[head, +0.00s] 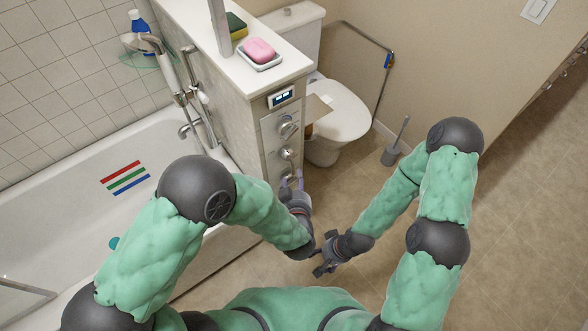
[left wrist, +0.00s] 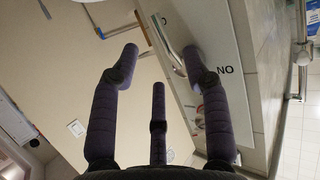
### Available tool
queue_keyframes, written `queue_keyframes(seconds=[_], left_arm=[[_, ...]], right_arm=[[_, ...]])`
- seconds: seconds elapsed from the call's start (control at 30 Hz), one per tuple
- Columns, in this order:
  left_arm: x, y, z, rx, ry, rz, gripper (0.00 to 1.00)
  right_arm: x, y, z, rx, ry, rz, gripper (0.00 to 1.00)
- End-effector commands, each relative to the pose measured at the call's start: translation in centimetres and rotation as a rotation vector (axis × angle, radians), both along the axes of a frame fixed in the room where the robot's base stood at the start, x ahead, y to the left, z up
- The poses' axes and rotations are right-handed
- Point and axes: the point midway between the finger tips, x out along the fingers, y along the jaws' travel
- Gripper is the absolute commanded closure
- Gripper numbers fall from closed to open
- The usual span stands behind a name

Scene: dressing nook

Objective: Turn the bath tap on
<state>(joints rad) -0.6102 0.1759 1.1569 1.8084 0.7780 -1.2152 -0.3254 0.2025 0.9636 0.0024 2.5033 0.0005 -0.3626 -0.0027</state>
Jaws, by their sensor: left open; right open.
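A pale control panel (head: 278,140) is on the end of the half wall beside the bath. It carries round metal knobs, an upper one (head: 288,127) and a lower one (head: 286,153). My left gripper (head: 292,183) is open at the panel's lower part, and hides what is there. In the left wrist view, the left gripper's spread fingers (left wrist: 160,62) face the panel (left wrist: 222,45), marked "NO". A curved metal handle (left wrist: 172,45) shows between the fingertips; contact cannot be told. A metal spout (head: 188,129) is over the bath. My right gripper (head: 319,261) is open and empty, low over the floor.
The bathtub (head: 60,215) lies left of the half wall. A pink soap (head: 259,50) in a dish and a sponge (head: 236,26) lie on the ledge. The toilet (head: 338,112) and a brush holder (head: 390,156) stand behind. The floor at right is clear.

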Motion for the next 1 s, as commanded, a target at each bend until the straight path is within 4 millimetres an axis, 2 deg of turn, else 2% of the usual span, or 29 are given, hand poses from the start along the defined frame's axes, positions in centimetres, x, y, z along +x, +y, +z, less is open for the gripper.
queue_keyframes(seconds=[0.03, 0.2, 0.4, 0.6, 0.87, 0.9, 1.0], left_arm=[[0.9, 0.1, -0.7, -0.002, 0.0, 0.005, 0.53], [3.7, 0.2, -1.9, -0.002, 0.001, 0.003, 0.53], [6.3, 0.2, -2.9, -0.002, 0.002, 0.002, 0.53], [7.4, 0.2, -3.2, 0.0, 0.002, 0.0, 0.53], [7.5, 0.2, -3.2, 0.0, 0.002, -0.001, 0.53], [7.5, 0.2, -3.1, 0.0, 0.002, -0.001, 0.56], [7.5, 0.2, -3.2, 0.0, 0.002, -0.001, 0.84]], right_arm=[[0.0, 0.0, -0.7, 0.0, 0.0, 0.0, 0.34], [0.0, 0.0, -1.9, 0.0, 0.0, 0.0, 0.34], [0.0, 0.0, -2.9, 0.0, 0.0, 0.0, 0.34], [0.0, 0.0, -3.2, 0.0, 0.0, 0.0, 0.34], [0.0, 0.0, -3.2, 0.0, 0.0, 0.0, 0.34], [0.0, 0.0, -3.2, 0.0, 0.0, 0.0, 0.34], [0.0, 0.0, -3.2, 0.0, 0.0, 0.0, 0.34]])
